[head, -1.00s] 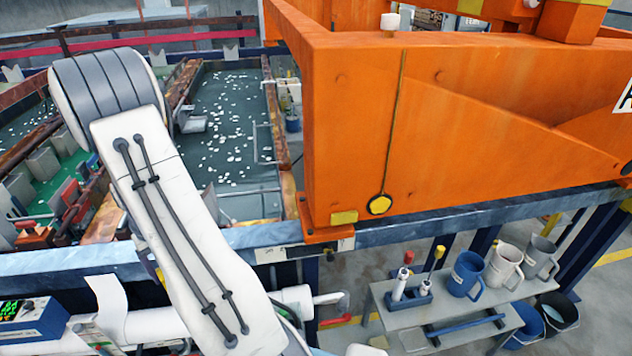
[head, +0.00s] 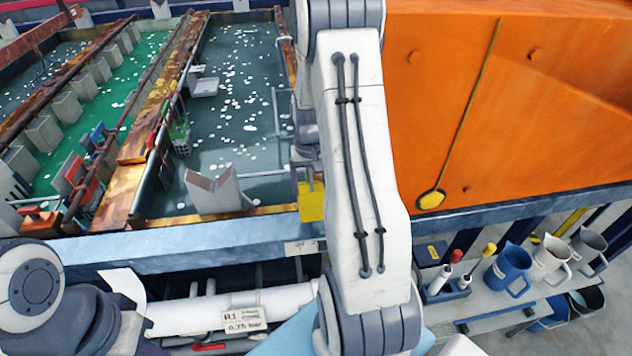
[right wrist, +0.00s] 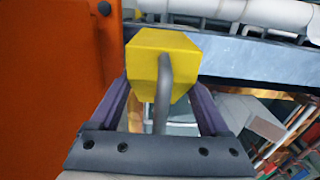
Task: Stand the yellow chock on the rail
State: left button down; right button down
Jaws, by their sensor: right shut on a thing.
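The yellow chock (head: 311,202) shows in the head view just left of my right forearm, above the near edge of the tanks. In the right wrist view the chock (right wrist: 150,50) is a faceted yellow block with a grey bar handle. My right gripper (right wrist: 163,85) is shut on it, with a purple finger on either side. In the head view my right gripper (head: 307,170) is partly hidden by my forearm. The blue-grey rail (head: 190,240) runs along the tank front. I cannot tell whether the chock touches it. My left gripper is out of view.
A large orange frame (head: 450,90) stands right of my right arm. A pale notched block (head: 214,192) sits left of the chock. Jugs, including a blue one (head: 508,270), stand on a low bench (head: 480,325). White pipes (head: 190,315) run below the rail.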

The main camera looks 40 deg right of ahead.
jog(key=shift+s+d, duration=0.1)
jog(key=shift+d, duration=0.2)
jog(key=shift+a, duration=0.1)
jog(key=shift+s+f, duration=0.1)
jog(key=shift+f, duration=0.1)
jog(key=shift+f+b, duration=2.8)
jog(key=shift+f, duration=0.8)
grip_release()
